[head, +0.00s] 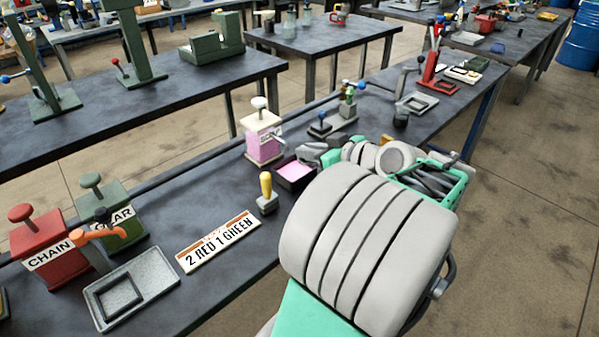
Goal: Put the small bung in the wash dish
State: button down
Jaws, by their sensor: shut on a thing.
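My gripper (314,155) is at the end of my white and teal arm, beside and a little above a dark square dish with pink inside (294,174), which may be the wash dish. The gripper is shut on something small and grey. I cannot clearly make out its shape, and my own arm partly hides it. I cannot pick out the small bung for certain. The dish's right side is partly covered by the gripper and arm.
Red (49,245) and green (112,212) dispensers and a grey tray (150,270) are at left.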

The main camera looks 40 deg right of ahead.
jog(key=w+f, duration=0.2)
jog(key=w+d+f, duration=0.1)
jog(key=w+f, duration=0.1)
jog(key=f, duration=0.1)
jog(key=shift+w+d+f, duration=0.15)
jog(key=shift+w+d, duration=0.05)
jog(key=shift+w, duration=0.2)
jog(key=shift+w+d+f+b, duration=0.1)
jog(key=shift+w+f+b, duration=0.1)
jog(key=shift+f, duration=0.9)
jog(key=shift+w+f+b, duration=0.1)
jog(key=shift+f+b, duration=0.05)
jog(key=shift+f, duration=0.9)
jog(key=c, duration=1.4)
grip_release()
jog(key=shift+s+r, duration=0.2)
jog(key=shift+r, duration=0.1)
jog(key=v, duration=1.1)
jog(key=shift+s+r, duration=0.15)
jog(key=shift+s, duration=0.1)
